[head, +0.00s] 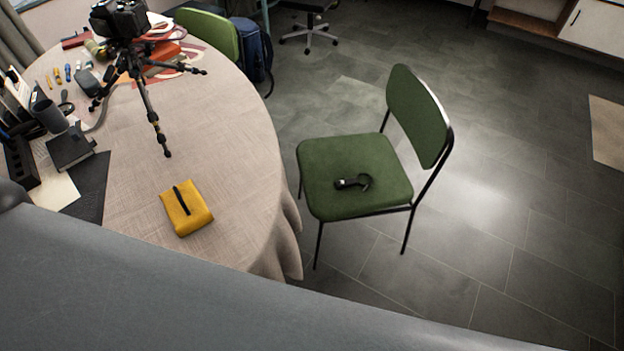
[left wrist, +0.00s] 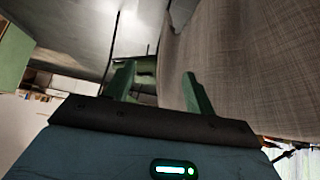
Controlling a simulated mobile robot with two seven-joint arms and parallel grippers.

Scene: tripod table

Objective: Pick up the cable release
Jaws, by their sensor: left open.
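A small black object with a curled end, which looks like the cable release (head: 353,182), lies on the seat of the green chair (head: 330,205) in the head view. The chair stands on the floor to the right of the round table. My left gripper (left wrist: 158,82) shows only in the left wrist view, with its two green fingers apart and nothing held between them. Beyond the fingers is a dark, greenish shape, perhaps the chair; I cannot make out the cable release there. My right gripper is in neither view.
The round table (head: 225,130) has a hanging cloth (left wrist: 255,60) close on the right in the left wrist view. A yellow pouch (head: 186,208) and a camera tripod (head: 140,75) stand on it. The chair's backrest (head: 418,115) rises behind the seat. Grey floor is clear around the chair.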

